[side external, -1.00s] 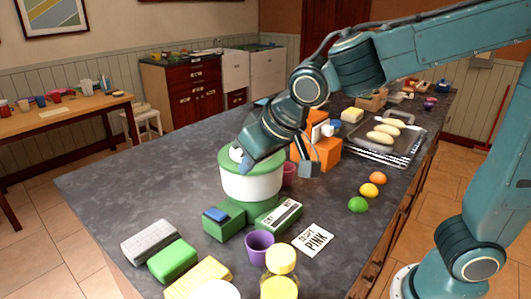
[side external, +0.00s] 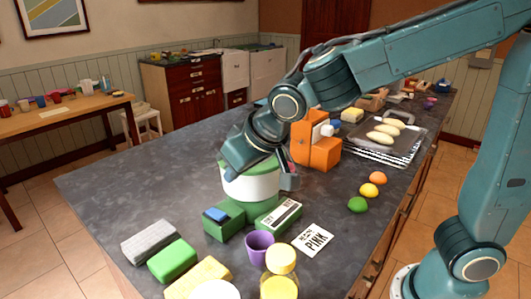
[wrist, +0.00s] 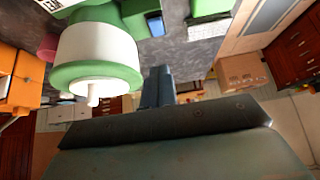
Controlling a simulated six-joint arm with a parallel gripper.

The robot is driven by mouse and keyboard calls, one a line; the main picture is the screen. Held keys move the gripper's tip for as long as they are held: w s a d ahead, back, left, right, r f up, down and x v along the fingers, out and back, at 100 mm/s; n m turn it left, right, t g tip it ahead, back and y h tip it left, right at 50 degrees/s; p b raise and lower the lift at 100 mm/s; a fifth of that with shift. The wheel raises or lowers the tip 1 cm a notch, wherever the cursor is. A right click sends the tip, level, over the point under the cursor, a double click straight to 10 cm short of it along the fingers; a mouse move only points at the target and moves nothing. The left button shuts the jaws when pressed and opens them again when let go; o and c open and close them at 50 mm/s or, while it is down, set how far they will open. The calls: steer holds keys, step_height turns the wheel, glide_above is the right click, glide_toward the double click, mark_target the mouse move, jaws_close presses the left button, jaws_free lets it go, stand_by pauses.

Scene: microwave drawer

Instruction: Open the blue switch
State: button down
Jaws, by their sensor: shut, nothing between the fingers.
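The blue switch (side external: 216,214) sits on top of a green block (side external: 225,226) in front of the white and green pot. The switch also shows at the top of the upside-down wrist view (wrist: 155,25). My gripper (side external: 232,172) hangs over the left front of the pot, above and behind the switch, apart from it. In the wrist view my gripper (wrist: 158,78) shows as narrow dark teal fingers together, empty, just beside the pot. The exact gap to the pot is hard to tell.
The white and green pot (side external: 250,186) stands right behind the switch block. A labelled green box (side external: 279,215) and a purple cup (side external: 260,246) are to the right. A grey block (side external: 150,242) and green block (side external: 172,260) are front left. The counter's left part is clear.

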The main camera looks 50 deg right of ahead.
glide_above(219, 214)
steer(key=s, duration=0.1)
step_height(219, 214, down, 7)
steer(key=shift+s+r, duration=0.1)
steer(key=shift+s, duration=0.05)
steer(key=shift+s+f, duration=0.25)
steer(key=shift+f, duration=0.85)
steer(key=shift+s+f, duration=0.1)
steer(key=shift+f, duration=0.7)
steer(key=shift+s+f, duration=0.1)
steer(key=shift+f, duration=0.1)
steer(key=shift+s+f+t, duration=0.1)
steer(key=shift+f+t, duration=0.2)
steer(key=shift+t, duration=0.1)
steer(key=shift+r, duration=0.2)
steer(key=shift+r, duration=0.65)
